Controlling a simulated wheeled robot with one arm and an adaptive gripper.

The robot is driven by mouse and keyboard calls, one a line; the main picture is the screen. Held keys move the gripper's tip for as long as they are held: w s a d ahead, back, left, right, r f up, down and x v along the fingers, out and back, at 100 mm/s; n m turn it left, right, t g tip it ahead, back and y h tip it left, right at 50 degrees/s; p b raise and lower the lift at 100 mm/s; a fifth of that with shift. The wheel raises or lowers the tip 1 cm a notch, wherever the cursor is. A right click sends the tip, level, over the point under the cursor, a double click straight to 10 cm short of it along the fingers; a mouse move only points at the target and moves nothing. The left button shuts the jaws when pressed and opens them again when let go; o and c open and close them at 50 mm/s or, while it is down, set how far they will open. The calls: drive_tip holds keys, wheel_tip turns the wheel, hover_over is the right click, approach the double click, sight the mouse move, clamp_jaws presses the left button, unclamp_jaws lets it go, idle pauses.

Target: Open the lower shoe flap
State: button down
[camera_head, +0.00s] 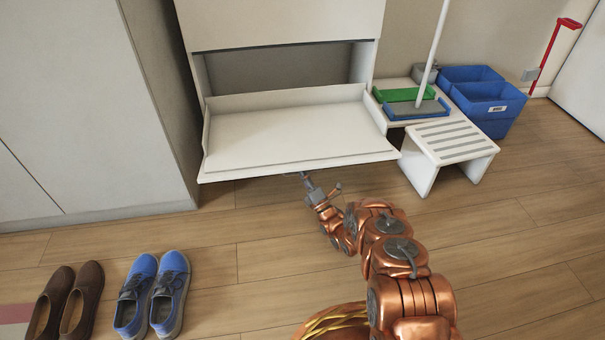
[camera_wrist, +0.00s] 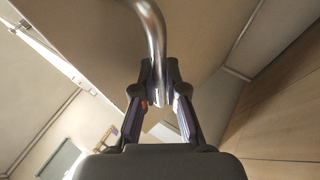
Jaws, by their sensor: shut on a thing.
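The lower shoe flap (camera_head: 285,138) of the white shoe cabinet is swung far out and down in the head view, showing its pale inner face and the dark opening behind it. In the wrist view my gripper (camera_wrist: 160,85) is shut on a curved metal handle (camera_wrist: 147,18), which runs between the two fingers. The flap's outer face (camera_wrist: 90,40) fills much of the upper wrist view. The handle is mostly hidden by the flap in the head view.
The upper cabinet front (camera_head: 280,22) is closed. A white slatted stool (camera_head: 447,143) stands close right of the flap, with blue bins (camera_head: 487,103) behind. Blue shoes (camera_head: 152,292) and brown shoes (camera_head: 66,302) sit on the floor at left.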

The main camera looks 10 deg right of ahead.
sight(302, 162)
drive_tip(key=c, duration=1.3)
unclamp_jaws()
drive_tip(key=shift+a, duration=0.15)
drive_tip(key=shift+o, duration=0.5)
drive_tip(key=shift+r, duration=0.1)
drive_tip(key=shift+r, duration=4.55)
drive_tip(key=shift+o, duration=0.2)
drive_tip(key=shift+r, duration=0.5)
drive_tip(key=shift+p, duration=0.5)
drive_tip(key=shift+c, duration=0.2)
